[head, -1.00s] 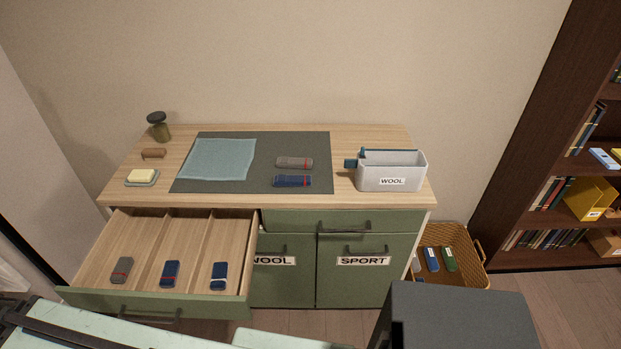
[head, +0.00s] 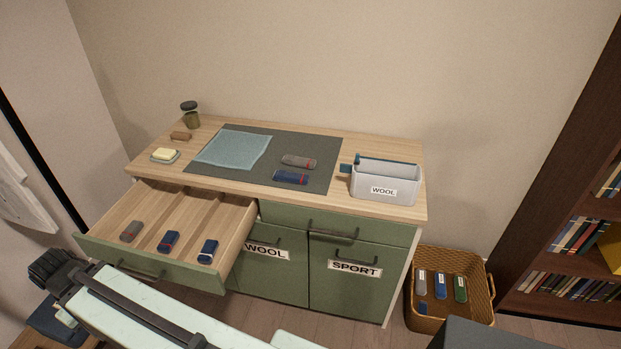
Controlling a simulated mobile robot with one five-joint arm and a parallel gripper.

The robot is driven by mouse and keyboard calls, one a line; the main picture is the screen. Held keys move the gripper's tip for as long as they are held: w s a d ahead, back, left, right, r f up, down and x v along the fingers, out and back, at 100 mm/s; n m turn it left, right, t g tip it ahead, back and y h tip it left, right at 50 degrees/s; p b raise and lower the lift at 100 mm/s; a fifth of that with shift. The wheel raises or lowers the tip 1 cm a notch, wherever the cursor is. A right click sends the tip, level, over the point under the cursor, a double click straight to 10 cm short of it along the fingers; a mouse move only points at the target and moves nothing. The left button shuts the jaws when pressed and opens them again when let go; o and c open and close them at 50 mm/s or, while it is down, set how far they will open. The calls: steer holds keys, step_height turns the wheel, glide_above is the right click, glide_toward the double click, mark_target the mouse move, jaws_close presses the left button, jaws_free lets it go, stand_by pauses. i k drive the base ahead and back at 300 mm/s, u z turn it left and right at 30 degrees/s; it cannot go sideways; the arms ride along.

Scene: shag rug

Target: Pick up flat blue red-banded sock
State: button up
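A flat blue sock with a red band (head: 290,178) lies on the dark grey mat (head: 318,183) on top of the dresser, in front of a grey red-banded sock (head: 299,161). Another blue sock with some red (head: 168,241) lies in the open drawer (head: 140,264), between a grey red-banded sock (head: 131,231) and a blue white-banded sock (head: 208,250). My gripper (head: 52,268) appears as a dark shape at the lower left, left of the drawer and apart from the socks. Its fingers are not clear enough to tell open from shut.
A grey WOOL bin (head: 385,184) stands at the right of the dresser top. A teal cloth (head: 232,149), soap dish (head: 165,156) and jar (head: 190,115) are at the left. A wicker basket (head: 449,318) with several socks sits on the floor at the right.

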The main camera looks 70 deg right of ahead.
mark_target(285, 176)
steer(key=u, duration=0.15)
steer(key=i, duration=0.95)
steer(key=z, duration=0.1)
